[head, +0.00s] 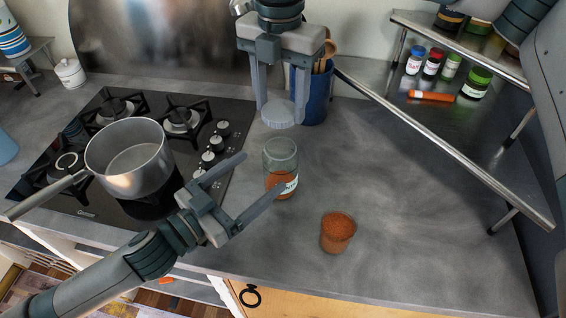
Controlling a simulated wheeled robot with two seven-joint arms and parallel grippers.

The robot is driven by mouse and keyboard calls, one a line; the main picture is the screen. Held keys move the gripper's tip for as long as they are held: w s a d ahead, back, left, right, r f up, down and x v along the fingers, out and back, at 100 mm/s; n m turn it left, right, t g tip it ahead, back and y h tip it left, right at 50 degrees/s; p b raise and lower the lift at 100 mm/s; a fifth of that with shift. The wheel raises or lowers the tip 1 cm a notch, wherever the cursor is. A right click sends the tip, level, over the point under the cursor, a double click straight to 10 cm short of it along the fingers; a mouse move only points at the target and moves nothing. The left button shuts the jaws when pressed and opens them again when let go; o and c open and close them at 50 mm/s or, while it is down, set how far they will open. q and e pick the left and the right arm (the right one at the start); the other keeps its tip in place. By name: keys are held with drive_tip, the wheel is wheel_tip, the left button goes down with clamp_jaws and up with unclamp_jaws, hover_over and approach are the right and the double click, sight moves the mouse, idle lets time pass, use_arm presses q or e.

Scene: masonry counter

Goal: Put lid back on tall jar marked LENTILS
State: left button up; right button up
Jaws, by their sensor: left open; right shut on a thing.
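The tall glass jar (281,161) stands upright on the counter, right of the hob. It is partly filled with orange-red lentils and its top is open. Its white label is partly covered by a finger of my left gripper, so I cannot read it. My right gripper (279,108) comes down from above and is shut on a grey ridged lid (278,115), held just above the jar's mouth and apart from it. My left gripper (240,188) is open, with its fingers at the near left side of the jar; I cannot tell if they touch it.
A small cup of orange-red lentils (337,232) stands to the right of the jar. A steel pot (130,160) sits on the gas hob (90,195) at left. A blue utensil holder (318,95) stands behind. A metal rack (450,150) with small jars fills the right. Counter around the cup is clear.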

use_arm(q)
drive_tip(key=shift+s+r, duration=0.1)
use_arm(e)
drive_tip(key=shift+s, duration=0.15)
use_arm(q)
drive_tip(key=shift+w+d, duration=0.3)
drive_tip(key=shift+w, duration=0.15)
drive_tip(key=x, duration=1.1)
drive_tip(key=shift+s, duration=0.1)
drive_tip(key=c, duration=1.6)
use_arm(e)
hover_over(281, 143)
drive_tip(key=shift+f, duration=2.5)
drive_tip(key=shift+f, duration=0.85)
